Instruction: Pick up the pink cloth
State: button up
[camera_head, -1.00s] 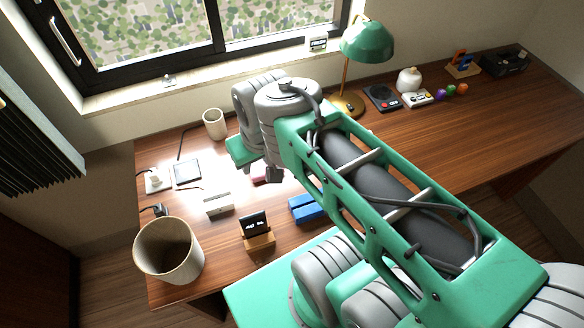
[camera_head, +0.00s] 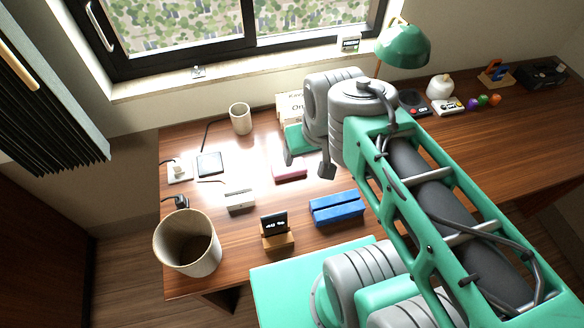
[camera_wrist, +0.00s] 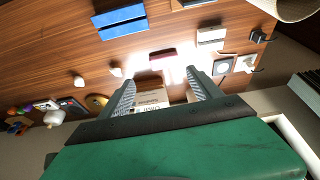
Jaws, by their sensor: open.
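The pink cloth (camera_head: 289,168) is a small folded, flat block lying on the wooden desk. In the wrist view the cloth (camera_wrist: 162,54) looks dark red and lies beyond the fingertips. My gripper (camera_head: 307,164) is above the desk near the cloth's right end in the head view, partly hidden by my wrist. In the wrist view my gripper (camera_wrist: 160,78) has its two ridged fingers spread apart, with nothing held between them.
A cup (camera_head: 240,119) and a white box (camera_head: 290,106) stand behind. A large bin (camera_head: 188,243) stands at the front left.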

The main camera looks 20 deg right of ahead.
aim_at(280, 173)
jog(key=u, duration=2.6)
jog(key=k, duration=0.9)
jog(key=z, duration=0.9)
jog(key=i, duration=0.5)
jog(key=u, duration=0.05)
